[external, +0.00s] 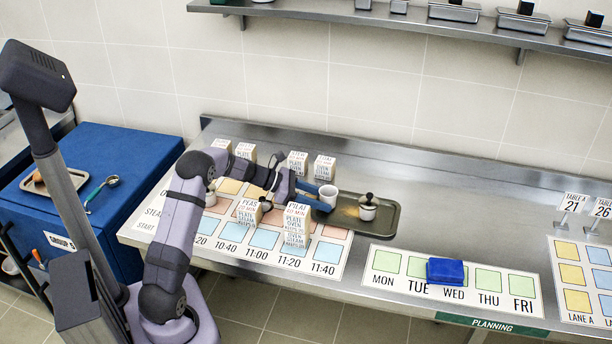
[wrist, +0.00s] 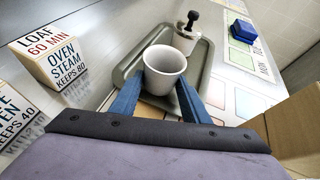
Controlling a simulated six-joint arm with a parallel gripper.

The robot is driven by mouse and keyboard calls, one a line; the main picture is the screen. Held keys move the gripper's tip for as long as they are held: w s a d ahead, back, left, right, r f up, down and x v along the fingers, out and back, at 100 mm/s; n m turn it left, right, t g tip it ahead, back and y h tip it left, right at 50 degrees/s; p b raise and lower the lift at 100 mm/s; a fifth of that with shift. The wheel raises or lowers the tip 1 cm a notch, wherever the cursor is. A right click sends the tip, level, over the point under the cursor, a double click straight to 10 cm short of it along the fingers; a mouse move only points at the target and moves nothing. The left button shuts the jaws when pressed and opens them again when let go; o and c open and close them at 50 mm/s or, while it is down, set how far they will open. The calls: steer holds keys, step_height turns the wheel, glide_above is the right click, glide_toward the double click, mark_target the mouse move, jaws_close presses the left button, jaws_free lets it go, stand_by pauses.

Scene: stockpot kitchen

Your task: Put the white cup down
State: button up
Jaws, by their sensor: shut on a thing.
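The white cup (wrist: 164,72) is upright between the two blue fingers of my gripper (wrist: 158,98) in the wrist view. In the external view my gripper (external: 312,199) is shut on the white cup (external: 328,196), at the left end of the grey-green tray (external: 383,229). From these views I cannot tell whether the cup's base touches the tray or hangs just above it.
A lidded metal pot with a black knob (external: 368,207) stands on the tray, right of the cup. Lettered blocks (external: 297,224) stand close around my gripper on the time chart. A blue cloth-like block (external: 445,271) lies on the weekday chart. Bare counter (external: 480,215) lies right of the tray.

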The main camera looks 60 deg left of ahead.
steer(key=o, duration=1.1)
steer(key=shift+f, duration=0.1)
steer(key=shift+r+p, duration=0.3)
steer(key=b+v, duration=0.1)
steer(key=v, duration=1.1)
steer(key=shift+r, duration=0.15)
